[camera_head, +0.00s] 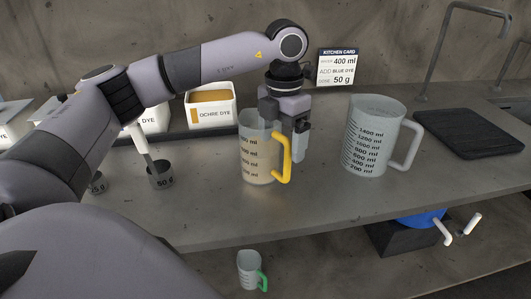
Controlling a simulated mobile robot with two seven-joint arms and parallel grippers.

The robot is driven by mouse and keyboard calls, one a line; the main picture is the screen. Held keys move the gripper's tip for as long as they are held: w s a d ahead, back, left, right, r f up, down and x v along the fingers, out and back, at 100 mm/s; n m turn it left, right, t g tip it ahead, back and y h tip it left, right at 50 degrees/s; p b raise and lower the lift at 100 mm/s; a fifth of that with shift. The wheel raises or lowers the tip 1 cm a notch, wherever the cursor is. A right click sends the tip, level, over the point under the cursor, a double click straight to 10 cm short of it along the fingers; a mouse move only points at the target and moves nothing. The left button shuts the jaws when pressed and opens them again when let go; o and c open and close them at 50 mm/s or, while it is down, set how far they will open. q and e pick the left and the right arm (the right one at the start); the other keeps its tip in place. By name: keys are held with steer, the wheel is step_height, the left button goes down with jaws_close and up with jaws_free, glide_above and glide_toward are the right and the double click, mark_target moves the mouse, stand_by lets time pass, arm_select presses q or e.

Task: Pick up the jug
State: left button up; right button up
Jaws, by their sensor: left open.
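A clear measuring jug with a yellow handle (256,160) stands upright on the counter, near the middle of the view. A larger jug with a grey handle (368,140) stands upright to its right. A small jug with a green handle (249,270) sits lower down, below the counter's front edge. My left gripper (285,128) points down at the yellow-handled jug's rim and the top of its handle. It is open, with one finger behind the jug's rim and the other near the handle. I cannot tell whether it touches the jug. My right gripper is out of view.
An ochre dye box (210,106) stands behind the jug on the left. A 50 g scoop (160,174) stands on the counter at left. A kitchen card (337,68) leans at the back. A black mat (470,133) lies at right. The counter's front middle is clear.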

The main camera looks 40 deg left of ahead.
arm_select(q)
steer(key=shift+c, duration=0.3)
steer(key=shift+r, duration=0.1)
jaws_close()
